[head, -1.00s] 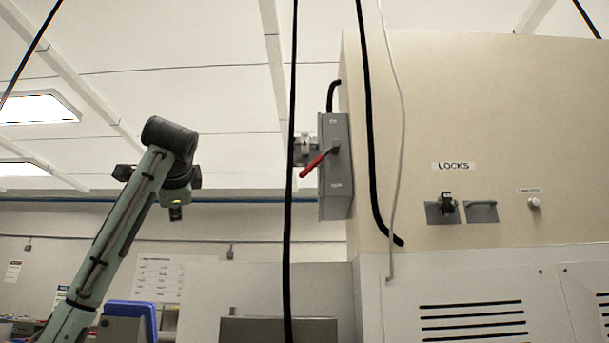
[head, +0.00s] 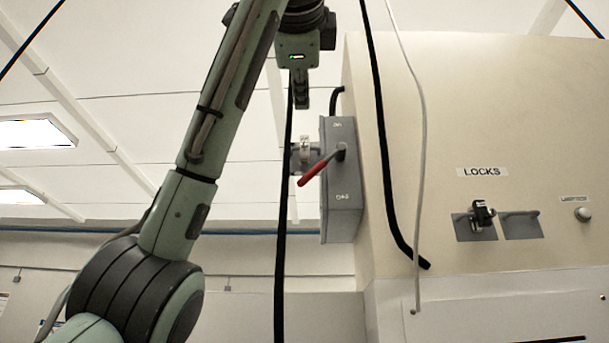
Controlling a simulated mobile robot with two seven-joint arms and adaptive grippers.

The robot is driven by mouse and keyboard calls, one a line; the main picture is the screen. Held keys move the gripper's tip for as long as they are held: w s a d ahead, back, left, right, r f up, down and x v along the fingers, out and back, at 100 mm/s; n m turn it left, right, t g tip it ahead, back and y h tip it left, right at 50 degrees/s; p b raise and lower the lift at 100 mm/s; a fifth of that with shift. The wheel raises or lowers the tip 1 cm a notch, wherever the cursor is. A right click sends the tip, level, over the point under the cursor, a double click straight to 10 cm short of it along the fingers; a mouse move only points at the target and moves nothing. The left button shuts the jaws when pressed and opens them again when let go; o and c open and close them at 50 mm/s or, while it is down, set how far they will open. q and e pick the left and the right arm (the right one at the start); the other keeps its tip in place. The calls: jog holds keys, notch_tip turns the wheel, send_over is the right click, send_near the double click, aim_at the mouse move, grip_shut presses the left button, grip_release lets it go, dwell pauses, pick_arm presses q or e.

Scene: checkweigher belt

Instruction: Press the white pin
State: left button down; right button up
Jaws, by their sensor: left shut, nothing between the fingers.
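The white pin (head: 582,214) is a small round pale knob on the beige cabinet face at the far right of the head view, under a small label too small to read surely. My left gripper (head: 302,104) hangs from the arm at the top middle, fingers pointing down and shut with nothing between them. It is well to the left of the pin and higher in the picture, in front of the ceiling and beside the grey switch box. My right gripper is not in view.
A grey switch box (head: 340,190) with a red lever (head: 312,172) is on the cabinet's left side. A LOCKS label (head: 482,172) sits above a black lock (head: 482,213) and a grey hasp plate (head: 522,224). Black cables (head: 385,150) and a thin pale cable (head: 420,120) hang before the cabinet (head: 470,110).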

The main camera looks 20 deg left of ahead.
pick_arm(q)
jog(key=p, duration=0.3)
send_near(304, 144)
jog(key=w, duration=0.2)
jog(key=x, duration=0.4)
jog(key=shift+w+a+r+p, duration=0.1)
jog(key=shift+a+p, duration=0.15)
jog(key=shift+p, duration=0.15)
jog(key=shift+w+a, duration=0.1)
jog(key=shift+w, duration=0.2)
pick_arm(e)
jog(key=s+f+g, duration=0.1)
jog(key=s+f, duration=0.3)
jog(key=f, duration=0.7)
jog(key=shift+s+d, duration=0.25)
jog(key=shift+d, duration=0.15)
